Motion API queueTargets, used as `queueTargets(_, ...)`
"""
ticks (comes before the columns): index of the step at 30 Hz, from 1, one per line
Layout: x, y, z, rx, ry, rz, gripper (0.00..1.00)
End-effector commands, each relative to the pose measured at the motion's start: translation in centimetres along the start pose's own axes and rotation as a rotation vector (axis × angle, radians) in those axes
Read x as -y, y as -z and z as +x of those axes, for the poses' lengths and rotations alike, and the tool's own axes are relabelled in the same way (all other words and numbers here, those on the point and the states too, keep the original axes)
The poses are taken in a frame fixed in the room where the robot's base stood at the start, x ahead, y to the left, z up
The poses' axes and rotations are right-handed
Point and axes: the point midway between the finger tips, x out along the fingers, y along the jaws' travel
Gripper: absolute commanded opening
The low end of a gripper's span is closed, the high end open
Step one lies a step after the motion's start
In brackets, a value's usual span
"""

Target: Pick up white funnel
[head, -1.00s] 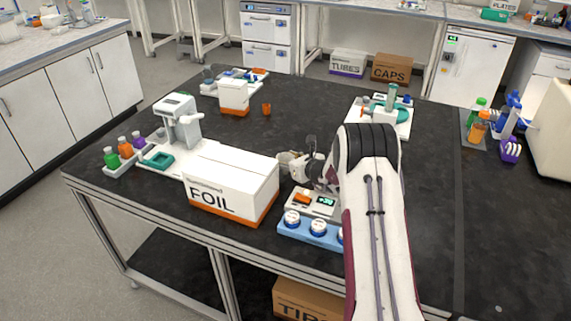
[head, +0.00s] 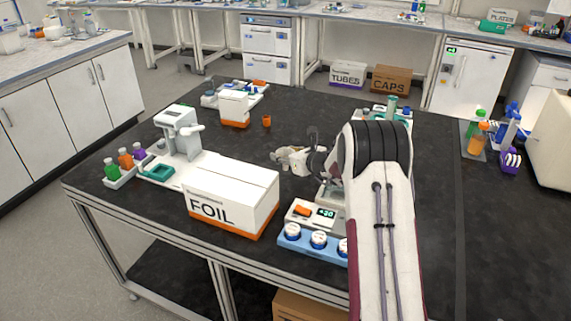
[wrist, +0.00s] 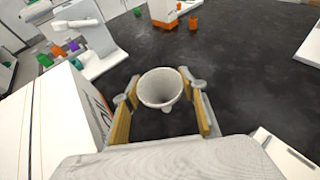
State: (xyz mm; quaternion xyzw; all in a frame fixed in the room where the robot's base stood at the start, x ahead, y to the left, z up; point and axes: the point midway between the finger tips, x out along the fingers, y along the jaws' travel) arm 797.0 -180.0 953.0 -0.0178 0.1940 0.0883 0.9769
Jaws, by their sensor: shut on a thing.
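The white funnel (wrist: 160,88) shows in the wrist view with its wide round mouth facing the camera. It sits between the two yellow-padded fingers of my gripper (wrist: 162,104), which is shut on it. In the head view my gripper (head: 291,157) is just beyond the right end of the FOIL box, over the dark bench top. The funnel is small there and hard to tell apart from the fingers. The funnel's lower part is mostly hidden in the wrist view.
The FOIL box (head: 232,197) stands close on the left. A scale (head: 312,214) and a blue rack with white-capped jars (head: 309,243) are near the front edge. A white-and-orange box (head: 234,107) and small orange cup (head: 267,121) stand farther back. The bench between is clear.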

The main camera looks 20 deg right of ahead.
Motion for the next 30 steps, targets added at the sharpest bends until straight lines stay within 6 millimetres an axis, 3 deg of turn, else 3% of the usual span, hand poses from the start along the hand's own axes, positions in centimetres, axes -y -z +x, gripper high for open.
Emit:
queueTargets(9, 0.0, -2.6, -1.1, 0.000, 0.001, 0.001, 0.31)
queueTargets(30, -0.2, -2.9, -1.1, 0.000, -0.003, -0.001, 0.31)
